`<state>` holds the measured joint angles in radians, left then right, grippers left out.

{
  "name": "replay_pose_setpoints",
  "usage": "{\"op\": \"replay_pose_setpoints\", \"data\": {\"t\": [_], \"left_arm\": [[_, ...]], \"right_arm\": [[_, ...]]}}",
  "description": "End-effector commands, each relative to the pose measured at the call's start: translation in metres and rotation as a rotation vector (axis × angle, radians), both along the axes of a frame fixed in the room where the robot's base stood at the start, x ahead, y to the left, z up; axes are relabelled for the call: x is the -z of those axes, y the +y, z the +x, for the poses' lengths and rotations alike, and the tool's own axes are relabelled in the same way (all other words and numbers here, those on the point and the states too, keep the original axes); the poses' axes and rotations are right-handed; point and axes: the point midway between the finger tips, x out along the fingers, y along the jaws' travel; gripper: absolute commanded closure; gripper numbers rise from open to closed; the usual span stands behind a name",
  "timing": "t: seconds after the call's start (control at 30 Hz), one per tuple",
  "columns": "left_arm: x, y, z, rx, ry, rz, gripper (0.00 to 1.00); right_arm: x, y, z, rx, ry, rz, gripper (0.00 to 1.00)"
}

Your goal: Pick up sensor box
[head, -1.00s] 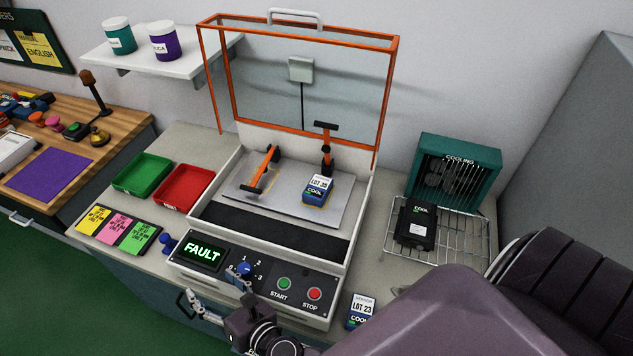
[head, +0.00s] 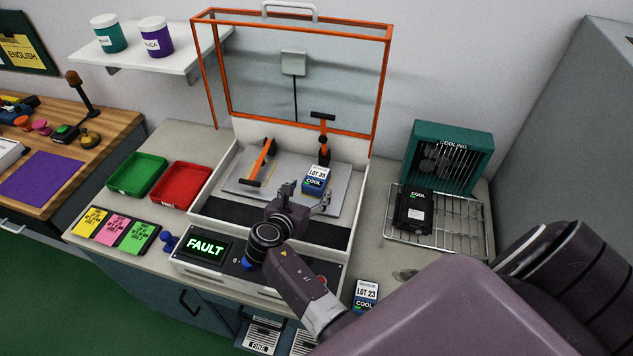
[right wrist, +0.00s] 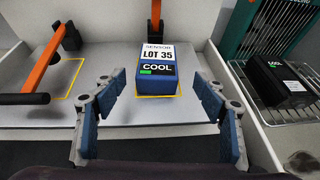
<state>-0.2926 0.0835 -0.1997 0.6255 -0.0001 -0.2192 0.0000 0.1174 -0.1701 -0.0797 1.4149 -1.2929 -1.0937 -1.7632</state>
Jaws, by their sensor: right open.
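The sensor box (head: 316,180) is a small blue block with a white label reading LOT 35 and a COOL strip. It rests on the grey plate (head: 346,207) inside the open machine. In the right wrist view the sensor box (right wrist: 158,72) stands inside a yellow outline, straight ahead of the fingers. My right gripper (head: 307,191) is open and empty, just in front of the box and apart from it. Its two blue-padded fingers (right wrist: 160,120) are spread to either side in the right wrist view. My left gripper is not in view.
An orange clamp (head: 260,162) and an upright one (head: 323,140) flank the plate. The orange-framed lid (head: 388,85) is raised behind. Another box marked LOT 23 (head: 366,293) lies on the counter. A black box (head: 413,212) sits on the wire rack (head: 462,218) at right.

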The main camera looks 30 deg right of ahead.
Motion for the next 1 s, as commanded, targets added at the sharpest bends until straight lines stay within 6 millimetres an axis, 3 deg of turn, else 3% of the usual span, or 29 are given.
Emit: {"op": "replay_pose_setpoints", "data": {"t": [0.07,0.27,0.6,1.0], "left_arm": [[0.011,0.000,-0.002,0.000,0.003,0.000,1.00],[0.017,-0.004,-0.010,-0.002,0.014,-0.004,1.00],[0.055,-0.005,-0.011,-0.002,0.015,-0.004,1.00],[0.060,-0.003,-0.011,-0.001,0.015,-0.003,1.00]], "right_arm": [[0.007,-0.008,0.006,0.000,-0.003,-0.003,0.35],[0.008,-0.014,0.011,-0.002,-0.003,-0.001,0.35],[0.023,-0.041,0.035,-0.002,-0.006,-0.002,0.35],[0.022,-0.049,0.041,-0.003,-0.004,-0.002,0.35]]}}
